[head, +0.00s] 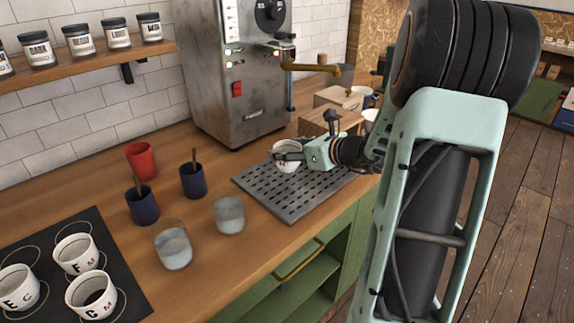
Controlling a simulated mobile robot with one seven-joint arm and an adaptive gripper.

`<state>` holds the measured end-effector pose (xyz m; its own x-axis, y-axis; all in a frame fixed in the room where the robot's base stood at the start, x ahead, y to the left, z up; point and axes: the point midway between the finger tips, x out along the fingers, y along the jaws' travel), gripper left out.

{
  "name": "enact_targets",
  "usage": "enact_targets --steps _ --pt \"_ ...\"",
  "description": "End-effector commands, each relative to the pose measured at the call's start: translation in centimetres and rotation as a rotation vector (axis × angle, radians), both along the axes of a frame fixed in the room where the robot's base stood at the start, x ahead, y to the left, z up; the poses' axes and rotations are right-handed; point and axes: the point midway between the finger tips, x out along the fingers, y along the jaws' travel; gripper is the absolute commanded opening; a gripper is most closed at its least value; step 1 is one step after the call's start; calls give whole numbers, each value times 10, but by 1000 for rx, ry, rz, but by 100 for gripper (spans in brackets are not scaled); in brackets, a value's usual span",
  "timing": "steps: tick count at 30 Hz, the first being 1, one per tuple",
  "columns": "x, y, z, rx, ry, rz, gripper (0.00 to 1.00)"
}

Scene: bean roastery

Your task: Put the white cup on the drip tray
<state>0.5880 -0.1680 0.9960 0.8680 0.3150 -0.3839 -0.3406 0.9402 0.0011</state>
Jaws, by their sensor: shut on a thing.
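The white cup (287,163) is in the head view, right of centre, over the far part of the grey slotted drip tray (270,200). My gripper (291,156) reaches in from the right and is shut on the cup. The cup looks upright. Its base is low and close to the tray's surface; I cannot tell whether it touches. The fingers hide part of the cup's rim and side.
The metal machine (235,70) stands behind the tray. Wooden boxes (329,121) are behind my gripper. Two grey glasses (173,248), two dark blue cups (142,206) and a red cup (141,161) stand left of the tray. Lettered white cups (91,295) sit on a black mat (130,277).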

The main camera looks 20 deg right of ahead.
Motion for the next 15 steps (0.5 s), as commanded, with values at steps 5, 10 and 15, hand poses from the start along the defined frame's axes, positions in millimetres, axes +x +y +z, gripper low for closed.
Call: enact_targets --steps 5,10,15 --pt "10 -3 -14 1 -2 1 24" --pt "8 -3 -36 1 -2 1 24" --pt "8 -3 -40 0 -3 0 24"
